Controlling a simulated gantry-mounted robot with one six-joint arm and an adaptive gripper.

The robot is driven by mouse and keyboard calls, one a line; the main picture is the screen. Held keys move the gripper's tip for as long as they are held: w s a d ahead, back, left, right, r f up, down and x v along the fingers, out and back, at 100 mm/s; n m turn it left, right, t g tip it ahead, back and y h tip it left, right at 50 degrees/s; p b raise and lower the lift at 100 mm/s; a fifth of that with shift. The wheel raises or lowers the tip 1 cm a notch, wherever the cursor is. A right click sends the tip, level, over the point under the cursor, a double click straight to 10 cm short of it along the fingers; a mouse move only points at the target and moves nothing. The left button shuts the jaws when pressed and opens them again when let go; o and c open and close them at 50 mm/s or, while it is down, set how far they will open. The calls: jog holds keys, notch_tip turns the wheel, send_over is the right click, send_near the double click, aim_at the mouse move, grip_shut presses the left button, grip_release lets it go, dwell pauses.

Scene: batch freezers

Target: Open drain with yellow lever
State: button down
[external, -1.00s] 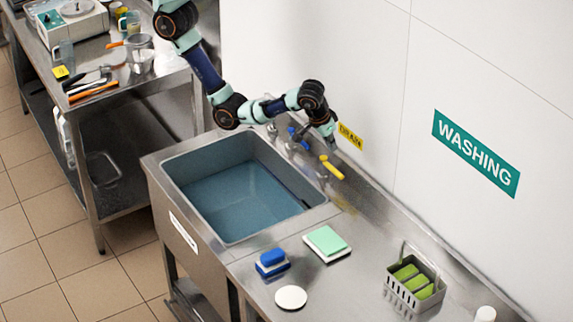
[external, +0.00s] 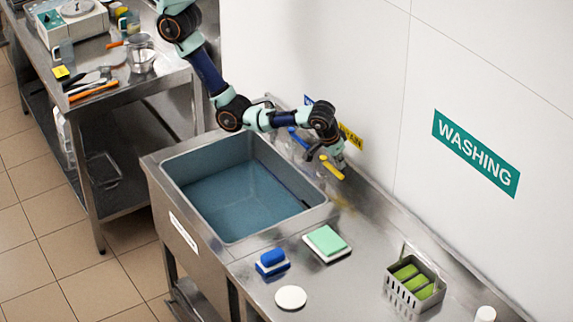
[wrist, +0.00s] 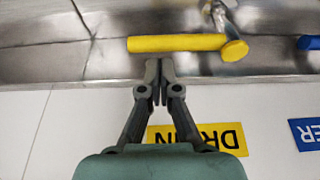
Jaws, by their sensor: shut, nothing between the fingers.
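The yellow lever (external: 332,168) is a short rod with a round knob, behind the right rear corner of the sink. In the wrist view the yellow lever (wrist: 178,43) lies across the top, its knob end at the right. My gripper (wrist: 160,66) is shut and empty, its tips just short of the lever's rod in the picture; I cannot tell whether they touch. In the external view my gripper (external: 340,161) is beside the lever, on the wall side. The yellow drain label (wrist: 200,138) is on the wall, partly covered by my gripper.
The sink (external: 240,190) holds bluish water. A blue lever (external: 299,137) stands left of the yellow one. The wall (external: 380,110) is close behind.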

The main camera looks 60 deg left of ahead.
jog(key=shift+x, duration=0.85)
jog(key=shift+r, duration=0.1)
